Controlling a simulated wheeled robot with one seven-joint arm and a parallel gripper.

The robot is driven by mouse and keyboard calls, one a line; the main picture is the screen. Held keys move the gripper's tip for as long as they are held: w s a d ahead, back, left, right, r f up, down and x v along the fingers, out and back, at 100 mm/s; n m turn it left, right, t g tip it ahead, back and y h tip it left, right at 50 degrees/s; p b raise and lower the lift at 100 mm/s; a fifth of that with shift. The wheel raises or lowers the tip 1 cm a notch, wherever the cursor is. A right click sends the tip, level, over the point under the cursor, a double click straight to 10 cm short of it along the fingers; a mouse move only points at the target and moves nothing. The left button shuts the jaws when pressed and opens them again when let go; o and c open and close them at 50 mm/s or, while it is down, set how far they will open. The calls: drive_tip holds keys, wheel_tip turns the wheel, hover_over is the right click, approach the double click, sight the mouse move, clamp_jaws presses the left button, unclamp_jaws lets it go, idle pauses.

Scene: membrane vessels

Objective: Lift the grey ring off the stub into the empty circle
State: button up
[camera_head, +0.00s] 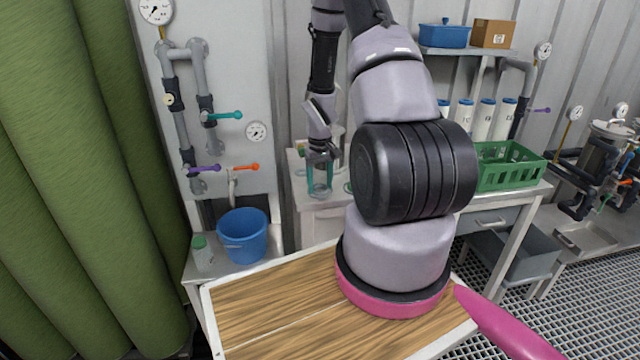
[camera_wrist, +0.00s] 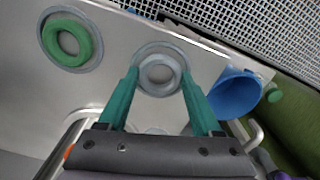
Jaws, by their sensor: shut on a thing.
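In the wrist view the grey ring (camera_wrist: 160,91) sits between the two teal fingers of my gripper (camera_wrist: 160,77), which is shut on it. A darker round outline shows around the ring on the pale worktop. I cannot tell whether the ring is still around the stub or lifted clear. Part of another grey round shape (camera_wrist: 155,131) shows nearer my gripper's body, mostly cut off. In the head view my gripper (camera_head: 320,178) points down over the left end of the white bench; the ring is hard to make out there.
A green ring (camera_wrist: 70,43) lies in a grey circle at the upper left of the wrist view. A blue bucket (camera_head: 243,235) stands left of the bench. A green crate (camera_head: 508,168) is on the bench's right. Pipes with valves (camera_head: 187,110) run along the wall.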

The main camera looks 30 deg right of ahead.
drive_tip(key=shift+f, duration=0.2)
drive_tip(key=o, duration=1.4)
wheel_tip(320, 180, up, 11)
drive_tip(key=shift+f, duration=0.1)
